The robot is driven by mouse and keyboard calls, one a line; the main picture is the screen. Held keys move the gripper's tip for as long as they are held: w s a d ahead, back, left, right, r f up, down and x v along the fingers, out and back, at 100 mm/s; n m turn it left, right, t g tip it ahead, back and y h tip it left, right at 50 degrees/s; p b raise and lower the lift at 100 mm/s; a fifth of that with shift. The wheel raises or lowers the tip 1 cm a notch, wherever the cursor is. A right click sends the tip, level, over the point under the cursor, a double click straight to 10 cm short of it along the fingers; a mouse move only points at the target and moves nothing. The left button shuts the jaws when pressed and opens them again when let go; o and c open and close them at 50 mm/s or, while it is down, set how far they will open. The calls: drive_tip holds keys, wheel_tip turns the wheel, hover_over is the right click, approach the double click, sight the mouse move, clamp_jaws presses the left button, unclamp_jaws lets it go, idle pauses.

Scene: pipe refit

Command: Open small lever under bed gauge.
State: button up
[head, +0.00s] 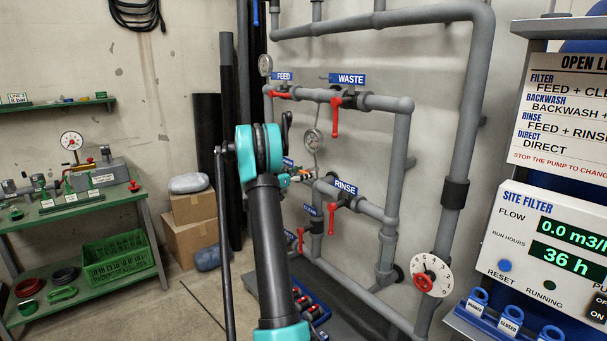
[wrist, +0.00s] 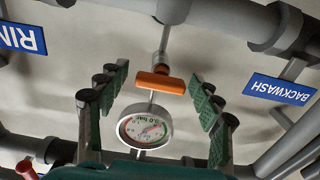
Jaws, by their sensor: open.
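The bed gauge (wrist: 145,126) is a round dial on a thin tube; it appears upside down in the wrist view. The small lever (wrist: 160,83) is an orange bar on that tube, lying crosswise to it. My gripper (wrist: 160,88) is open, with one green-padded finger on each side of the lever and gaps between; I see no contact. In the head view the gauge (head: 313,141) hangs on the pipe rack above my gripper (head: 300,175). My arm hides part of the rack there.
A red-handled valve sits under the WASTE sign (head: 347,79) and another by the RINSE sign (head: 345,187). Grey pipes surround my gripper closely. The BACKWASH sign (wrist: 279,89) is at right in the wrist view. A SITE FILTER panel (head: 545,240) stands at right.

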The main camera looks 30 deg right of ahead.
drive_tip(key=c, duration=1.2)
drive_tip(key=shift+n, duration=0.3)
drive_tip(key=n, duration=0.9)
drive_tip(key=shift+w, duration=0.15)
drive_tip(key=n, duration=0.4)
drive_tip(key=shift+f+n, duration=0.15)
drive_tip(key=shift+n, duration=2.05)
